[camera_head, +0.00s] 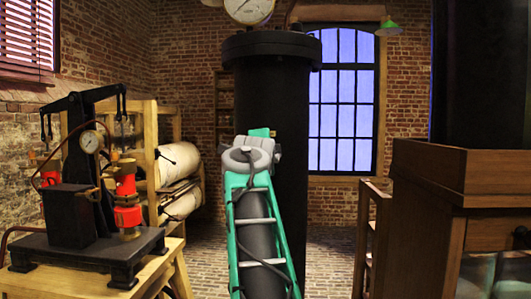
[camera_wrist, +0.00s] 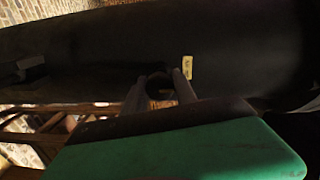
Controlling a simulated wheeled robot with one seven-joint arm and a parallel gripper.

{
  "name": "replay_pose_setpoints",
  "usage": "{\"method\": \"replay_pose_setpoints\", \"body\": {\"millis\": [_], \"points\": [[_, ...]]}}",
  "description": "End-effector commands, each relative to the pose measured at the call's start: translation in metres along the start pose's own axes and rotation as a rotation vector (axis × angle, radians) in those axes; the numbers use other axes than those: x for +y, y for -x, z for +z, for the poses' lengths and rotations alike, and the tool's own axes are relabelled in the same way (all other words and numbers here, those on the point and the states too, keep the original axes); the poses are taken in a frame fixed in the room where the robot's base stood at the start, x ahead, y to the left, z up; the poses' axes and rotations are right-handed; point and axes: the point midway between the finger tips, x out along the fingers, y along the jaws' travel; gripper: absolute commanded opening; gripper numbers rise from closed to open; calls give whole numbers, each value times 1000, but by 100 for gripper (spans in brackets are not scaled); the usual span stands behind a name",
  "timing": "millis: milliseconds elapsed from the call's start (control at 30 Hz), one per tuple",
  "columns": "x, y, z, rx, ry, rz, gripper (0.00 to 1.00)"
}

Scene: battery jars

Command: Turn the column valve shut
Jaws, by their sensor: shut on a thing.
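The tall black column (camera_head: 275,100) stands upright in the middle of the head view, with a wide flange and a white gauge (camera_head: 249,9) on top. It fills the upper wrist view as a dark, sideways band (camera_wrist: 90,45). My gripper (camera_wrist: 160,82) shows in the wrist view against the column, its two grey fingers shut on a small dark round part (camera_wrist: 159,89), which looks like the column valve. Its shape and turn angle are mostly hidden in shadow. A yellow tag (camera_wrist: 187,67) is on the column just beside the fingers. In the head view my arm hides the gripper and valve.
A wooden bench at left holds a black press (camera_head: 75,220) with red cylinders and a gauge. Behind it is a wooden rack (camera_head: 150,150) with rolls. A large wooden cabinet (camera_head: 425,215) stands close at right. Brick floor shows between column and cabinet.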

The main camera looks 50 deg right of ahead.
Motion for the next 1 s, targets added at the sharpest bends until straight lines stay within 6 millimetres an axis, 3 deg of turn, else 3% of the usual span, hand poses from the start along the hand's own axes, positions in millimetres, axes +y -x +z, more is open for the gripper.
{"method": "replay_pose_setpoints", "body": {"millis": [267, 567, 900, 1000], "points": [[0, 0, 0, 0, 0, 0, 55], [0, 4, 1, -2, 1, -1, 56], [2, 67, 1, -3, 1, -2, 56], [1, 76, 1, -2, 0, -1, 56]]}}
